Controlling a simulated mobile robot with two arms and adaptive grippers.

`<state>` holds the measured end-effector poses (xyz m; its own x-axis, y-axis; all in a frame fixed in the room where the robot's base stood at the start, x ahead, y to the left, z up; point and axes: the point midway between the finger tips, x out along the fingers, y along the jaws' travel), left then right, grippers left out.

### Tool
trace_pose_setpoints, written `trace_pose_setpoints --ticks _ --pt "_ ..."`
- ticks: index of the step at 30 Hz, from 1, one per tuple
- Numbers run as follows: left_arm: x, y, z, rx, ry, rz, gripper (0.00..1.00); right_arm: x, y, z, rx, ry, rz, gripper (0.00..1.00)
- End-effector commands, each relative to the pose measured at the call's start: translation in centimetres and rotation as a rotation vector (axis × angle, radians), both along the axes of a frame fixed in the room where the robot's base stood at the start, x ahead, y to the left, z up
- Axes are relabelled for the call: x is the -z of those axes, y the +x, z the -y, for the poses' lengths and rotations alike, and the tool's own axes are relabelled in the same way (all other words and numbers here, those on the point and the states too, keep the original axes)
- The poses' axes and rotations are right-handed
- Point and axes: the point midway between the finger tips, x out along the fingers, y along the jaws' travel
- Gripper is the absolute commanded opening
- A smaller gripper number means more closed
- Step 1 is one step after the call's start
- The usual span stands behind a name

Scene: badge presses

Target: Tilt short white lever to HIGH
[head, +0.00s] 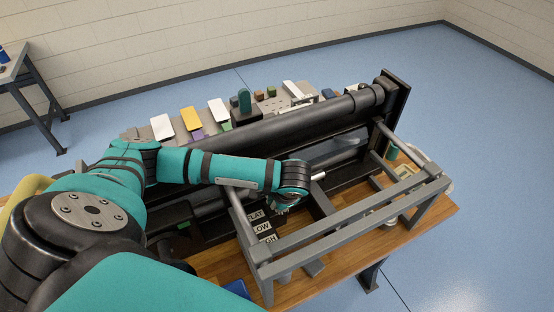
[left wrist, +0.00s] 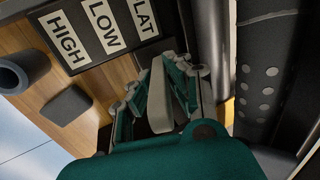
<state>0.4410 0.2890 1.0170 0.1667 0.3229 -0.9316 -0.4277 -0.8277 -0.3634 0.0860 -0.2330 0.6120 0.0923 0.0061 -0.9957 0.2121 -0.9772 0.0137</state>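The short white lever (left wrist: 161,96) shows in the left wrist view as a pale, tapered bar between the teal fingers of my left gripper (left wrist: 155,88). The fingers lie close against both its sides and look shut on it. The lever stands nearest the FLAT label (left wrist: 143,18), with LOW (left wrist: 104,25) and HIGH (left wrist: 66,43) further left. In the head view my left gripper (head: 281,206) reaches down inside the press frame, mostly hidden by its wrist, and the lever is hidden there. My right gripper is not in view.
The grey metal frame (head: 345,224) of the press surrounds my left wrist at the front and right. A long black roller (head: 290,121) runs behind the arm. A pale rod end (head: 318,176) sits right of the wrist. Coloured cards and small parts lie on a grey surface behind.

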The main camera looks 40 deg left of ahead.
Motion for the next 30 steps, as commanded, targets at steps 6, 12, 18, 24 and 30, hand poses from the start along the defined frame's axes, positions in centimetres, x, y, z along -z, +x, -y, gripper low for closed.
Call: trace_pose_setpoints --ticks 6,12,18,24,30 --pt "0.0 0.0 0.0 0.001 -0.001 -0.001 0.37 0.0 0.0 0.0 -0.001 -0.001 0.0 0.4" --pt "-0.1 0.0 0.0 0.001 -0.001 -0.001 0.37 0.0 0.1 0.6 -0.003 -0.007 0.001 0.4" --pt "-2.0 -0.2 0.8 0.004 -0.003 0.003 0.37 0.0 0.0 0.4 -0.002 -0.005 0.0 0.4" --pt "-6.0 -1.0 2.2 0.005 -0.004 0.003 0.37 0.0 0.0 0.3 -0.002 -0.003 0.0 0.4" --pt "-9.4 -1.6 3.4 0.003 -0.003 0.002 0.37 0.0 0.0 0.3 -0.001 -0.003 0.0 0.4"
